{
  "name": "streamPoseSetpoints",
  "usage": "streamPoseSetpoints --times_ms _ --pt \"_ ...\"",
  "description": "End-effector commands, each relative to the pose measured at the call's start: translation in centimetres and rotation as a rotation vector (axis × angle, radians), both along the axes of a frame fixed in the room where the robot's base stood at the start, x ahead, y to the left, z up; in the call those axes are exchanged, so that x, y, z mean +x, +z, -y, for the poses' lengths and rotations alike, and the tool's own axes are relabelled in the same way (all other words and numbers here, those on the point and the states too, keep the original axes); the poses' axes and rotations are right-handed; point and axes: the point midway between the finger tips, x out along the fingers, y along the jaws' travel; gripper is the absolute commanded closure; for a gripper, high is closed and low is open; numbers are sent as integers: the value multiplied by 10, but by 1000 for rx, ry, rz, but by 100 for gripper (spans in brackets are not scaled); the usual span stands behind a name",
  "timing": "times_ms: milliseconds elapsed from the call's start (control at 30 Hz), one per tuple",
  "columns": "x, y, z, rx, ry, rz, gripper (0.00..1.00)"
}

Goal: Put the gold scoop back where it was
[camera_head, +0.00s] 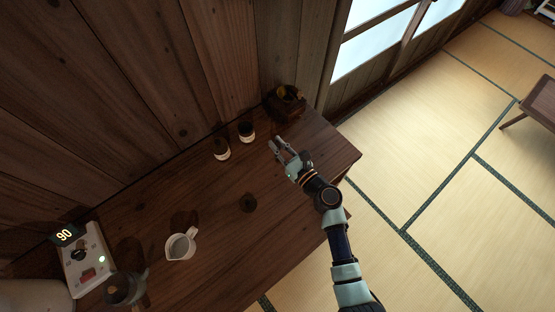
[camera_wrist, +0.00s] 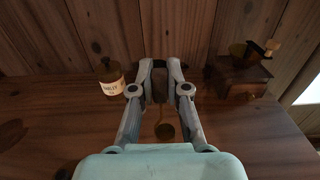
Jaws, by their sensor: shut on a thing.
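My gripper (camera_wrist: 160,82) is shut on the gold scoop (camera_wrist: 165,131). In the head view my gripper (camera_head: 276,147) is over the right part of the dark wooden counter (camera_head: 215,250), right of two dark jars with pale labels (camera_head: 222,151) (camera_head: 246,132). The scoop is too small to make out there. One labelled jar (camera_wrist: 111,86) shows left of the fingers in the wrist view.
A wooden hand grinder (camera_head: 288,103) stands at the back right corner, right of the fingers in the wrist view (camera_wrist: 240,76).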

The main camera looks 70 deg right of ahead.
Motion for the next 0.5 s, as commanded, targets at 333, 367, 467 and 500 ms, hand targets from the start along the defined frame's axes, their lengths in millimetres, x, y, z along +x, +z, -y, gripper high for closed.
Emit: streamPoseSetpoints --times_ms 333,367,467,500 --pt "0 -37 0 -1 1 1 100" --pt "0 -42 0 0 1 0 100" --pt "0 -64 0 1 1 0 100" --pt "0 -70 0 1 1 1 100"
